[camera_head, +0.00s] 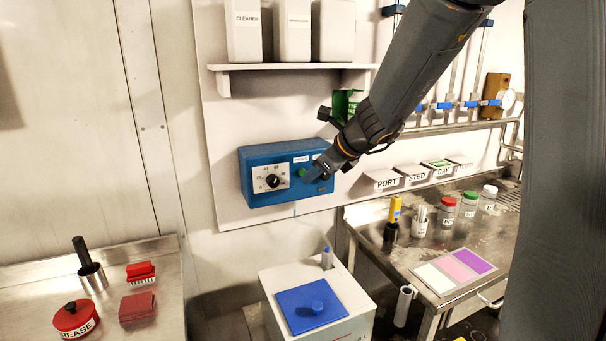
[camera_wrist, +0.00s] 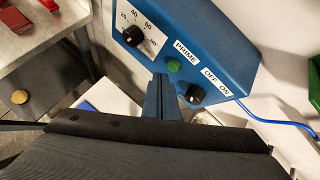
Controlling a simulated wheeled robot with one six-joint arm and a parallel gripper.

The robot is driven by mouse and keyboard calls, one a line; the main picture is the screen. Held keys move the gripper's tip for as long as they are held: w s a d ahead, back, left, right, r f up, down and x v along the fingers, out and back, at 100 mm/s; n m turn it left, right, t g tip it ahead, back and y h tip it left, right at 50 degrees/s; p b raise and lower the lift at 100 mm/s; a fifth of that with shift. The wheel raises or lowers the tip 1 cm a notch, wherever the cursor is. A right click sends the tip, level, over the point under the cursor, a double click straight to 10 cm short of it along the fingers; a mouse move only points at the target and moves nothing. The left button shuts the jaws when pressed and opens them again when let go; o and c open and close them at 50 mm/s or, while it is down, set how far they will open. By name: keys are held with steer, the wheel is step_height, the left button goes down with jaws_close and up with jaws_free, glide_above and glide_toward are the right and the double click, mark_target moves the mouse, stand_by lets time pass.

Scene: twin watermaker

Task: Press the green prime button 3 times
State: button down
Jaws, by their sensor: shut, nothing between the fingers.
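The blue control box (camera_head: 262,196) is fixed to the white wall panel, and it also fills the top middle of the wrist view (camera_wrist: 215,30). The green prime button (camera_wrist: 174,65) sits below the PRIME label, between the dial and the OFF/ON knob (camera_wrist: 195,93). In the head view the green button (camera_head: 302,172) shows just left of my gripper (camera_head: 312,176). In the wrist view my gripper (camera_wrist: 160,82) is shut and empty, its tips close to the button, slightly below and left of it. I cannot tell whether they touch it.
A numbered dial (camera_head: 271,180) is on the box's left part. A white unit with a blue lid (camera_head: 311,306) stands below. A shelf (camera_head: 290,67) with containers is above. Steel counters stand at left (camera_head: 190,290) and right, the right one holding several jars.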

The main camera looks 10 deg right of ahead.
steer(key=shift+w, duration=0.1)
stand_by(0.7)
steer(key=shift+w+a, duration=0.1)
steer(key=shift+w, duration=0.2)
steer(key=shift+w, duration=0.45)
stand_by(0.8)
steer(key=shift+s, duration=0.85)
steer(key=shift+s, duration=0.1)
steer(key=shift+s+d, duration=0.2)
steer(key=shift+s, duration=0.6)
steer(key=shift+s+d, duration=0.2)
steer(key=shift+s, duration=0.55)
steer(key=shift+s+d, duration=0.2)
steer(key=shift+s, duration=0.6)
stand_by(0.9)
